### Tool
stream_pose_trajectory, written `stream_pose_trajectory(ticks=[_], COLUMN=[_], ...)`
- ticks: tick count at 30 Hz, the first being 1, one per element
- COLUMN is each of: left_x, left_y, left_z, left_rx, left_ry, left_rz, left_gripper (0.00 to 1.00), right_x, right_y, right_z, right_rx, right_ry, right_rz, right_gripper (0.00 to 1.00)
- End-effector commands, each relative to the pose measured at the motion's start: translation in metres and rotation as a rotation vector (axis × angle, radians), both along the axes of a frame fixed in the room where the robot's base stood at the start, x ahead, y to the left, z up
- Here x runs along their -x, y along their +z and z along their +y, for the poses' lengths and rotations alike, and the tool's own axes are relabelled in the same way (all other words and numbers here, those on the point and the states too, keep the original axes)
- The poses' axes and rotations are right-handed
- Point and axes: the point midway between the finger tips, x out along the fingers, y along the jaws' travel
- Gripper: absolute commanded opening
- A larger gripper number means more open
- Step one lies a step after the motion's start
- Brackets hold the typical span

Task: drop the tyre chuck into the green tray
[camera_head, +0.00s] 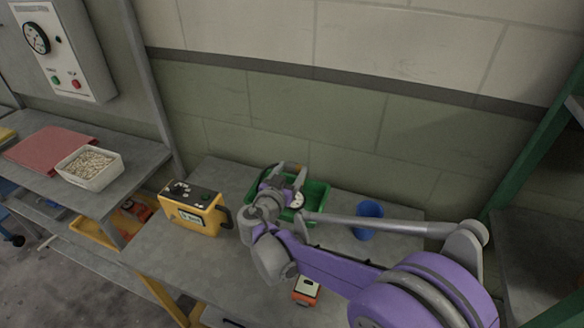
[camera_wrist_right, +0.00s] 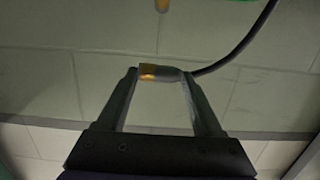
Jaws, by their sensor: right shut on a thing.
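The green tray (camera_head: 322,192) stands on the grey bench against the wall, partly hidden by my right arm. My right gripper (camera_head: 289,168) is over the tray's left part in the head view. In the right wrist view my right gripper (camera_wrist_right: 160,76) is shut on the tyre chuck (camera_wrist_right: 150,70), a small grey and brass-coloured piece with a dark hose (camera_wrist_right: 236,48) running off to the upper right. The chuck is hard to make out in the head view. My left gripper is not in view.
A yellow box-shaped device (camera_head: 192,213) stands left of the tray, and a blue cup (camera_head: 369,212) stands right of it. A small orange and white box (camera_head: 305,290) sits near the front. A white bin of pellets (camera_head: 90,168) is on the left bench.

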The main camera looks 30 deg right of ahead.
Motion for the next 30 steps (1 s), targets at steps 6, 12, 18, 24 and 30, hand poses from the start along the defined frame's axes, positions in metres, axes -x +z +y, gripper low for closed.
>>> stream_pose_trajectory(ticks=[6,12,18,24,30], left_x=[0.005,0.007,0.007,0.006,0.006], left_y=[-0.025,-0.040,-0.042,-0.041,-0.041], left_z=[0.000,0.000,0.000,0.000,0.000], left_rx=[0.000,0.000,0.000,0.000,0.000], left_ry=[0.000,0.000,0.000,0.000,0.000], left_rz=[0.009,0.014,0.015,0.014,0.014], left_gripper=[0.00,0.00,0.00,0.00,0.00], right_x=[0.000,0.000,0.000,0.000,0.000], right_y=[-0.030,-0.048,-0.050,-0.049,-0.049], right_z=[0.000,0.000,0.000,0.000,0.000], right_rx=[0.001,0.001,0.001,0.001,0.001], right_ry=[0.000,0.000,0.000,0.000,0.001], right_rz=[0.002,0.002,0.000,-0.001,-0.001], right_gripper=[0.10,0.10,0.10,0.82,1.00])
